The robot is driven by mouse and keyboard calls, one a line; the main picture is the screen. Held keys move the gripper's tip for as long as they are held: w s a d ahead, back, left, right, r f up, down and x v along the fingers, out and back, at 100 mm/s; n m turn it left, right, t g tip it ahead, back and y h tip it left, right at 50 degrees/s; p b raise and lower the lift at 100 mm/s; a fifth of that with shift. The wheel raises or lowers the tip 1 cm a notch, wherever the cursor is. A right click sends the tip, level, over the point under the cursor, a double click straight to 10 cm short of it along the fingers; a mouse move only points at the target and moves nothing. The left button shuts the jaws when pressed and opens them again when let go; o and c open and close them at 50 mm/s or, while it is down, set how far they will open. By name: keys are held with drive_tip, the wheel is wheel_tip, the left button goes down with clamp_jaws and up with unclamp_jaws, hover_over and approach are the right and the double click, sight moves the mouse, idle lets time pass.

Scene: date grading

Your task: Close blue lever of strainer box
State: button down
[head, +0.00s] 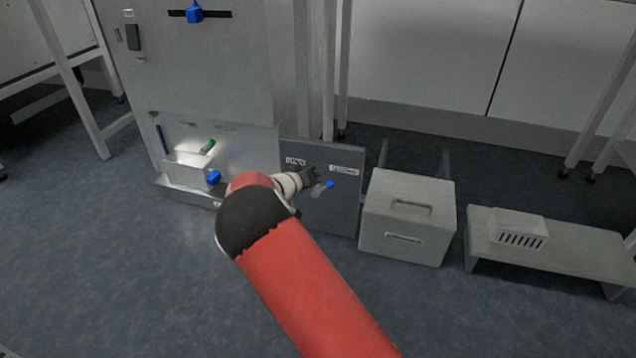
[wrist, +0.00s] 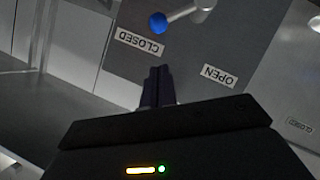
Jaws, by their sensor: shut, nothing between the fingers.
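A pale lever with a blue ball knob (head: 329,184) is on a dark grey upright panel (head: 345,207). The fingertips appear apart from the knob. I cannot tell which part is the strainer box itself.
A tall grey cabinet (head: 205,75) stands left, with another blue handle (head: 194,13) above and a blue knob (head: 213,177) beside a lit recess. A grey lidded box (head: 407,220) and a low bench (head: 560,250) stand right. Floor in front is clear.

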drive_tip(key=v, duration=0.8)
drive_tip(key=shift+s, duration=0.2)
drive_tip(key=shift+d+r, duration=0.1)
drive_tip(key=s+d+r+m+g+y, duration=0.1)
drive_tip(key=s+d+r+m+g, duration=0.15)
drive_tip(key=s+d+r, duration=0.4)
drive_tip(key=s+d+r+m+g+y, duration=0.1)
drive_tip(key=s+d+r+g, duration=0.25)
drive_tip(key=s+d, duration=0.55)
drive_tip(key=s+d+r+n+y, duration=0.1)
drive_tip(key=s+d+r+y, duration=0.15)
drive_tip(key=s, duration=0.95)
drive_tip(key=s+d+r+n+y, duration=0.1)
drive_tip(key=s+r+n+y, duration=0.15)
drive_tip(key=s, duration=0.95)
wheel_tip(320, 180, up, 13)
drive_tip(key=p, duration=1.3)
drive_tip(key=shift+a+r+m+y, duration=0.15)
drive_tip(key=shift+r+m+y, duration=0.05)
drive_tip(key=shift+m+y, duration=0.1)
